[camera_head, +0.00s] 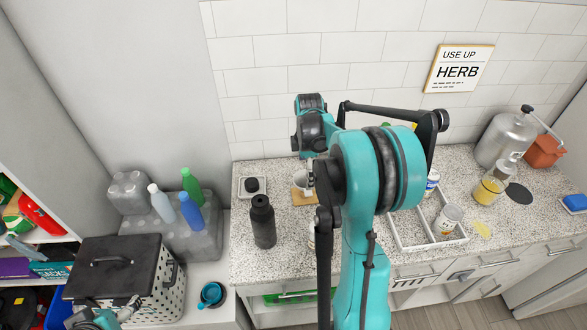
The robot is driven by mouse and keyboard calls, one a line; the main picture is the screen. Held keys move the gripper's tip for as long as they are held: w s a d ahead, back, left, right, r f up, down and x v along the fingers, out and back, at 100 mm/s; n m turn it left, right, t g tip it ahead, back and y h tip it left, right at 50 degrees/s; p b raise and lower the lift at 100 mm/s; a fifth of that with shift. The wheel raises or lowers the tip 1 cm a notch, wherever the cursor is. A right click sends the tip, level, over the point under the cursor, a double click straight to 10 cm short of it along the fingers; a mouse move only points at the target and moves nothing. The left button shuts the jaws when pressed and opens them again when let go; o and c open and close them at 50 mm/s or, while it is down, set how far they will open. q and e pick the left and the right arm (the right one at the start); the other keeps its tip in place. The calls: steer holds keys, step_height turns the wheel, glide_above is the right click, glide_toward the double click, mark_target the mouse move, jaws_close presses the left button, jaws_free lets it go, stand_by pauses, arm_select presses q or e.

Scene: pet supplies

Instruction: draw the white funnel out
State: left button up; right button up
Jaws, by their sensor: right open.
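A small white cup-like piece (302,180), which may be the white funnel, stands by a small wooden board on the counter, left of my right arm. My arm covers part of it, so I cannot tell its full shape or what it sits in. My right gripper (316,178) is open and appears close to this piece, mostly hidden behind my own arm; contact cannot be told. Only a bit of my left arm shows at the bottom left edge, and its gripper is not seen.
A dark bottle (263,222) stands left of my right arm. A white divided tray (408,240) with a can (447,219) lies to the right. Further right are a metal canister (497,140) and a yellow-filled jar (487,192). A black-lidded box (117,265) stands lower left.

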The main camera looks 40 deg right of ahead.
step_height(320, 180, down, 7)
steer(key=shift+r+b, duration=0.2)
steer(key=shift+b, duration=0.5)
steer(key=c, duration=0.9)
steer(key=shift+o, duration=0.2)
steer(key=shift+r, duration=0.1)
steer(key=shift+r+p, duration=2.05)
steer(key=shift+r, duration=0.9)
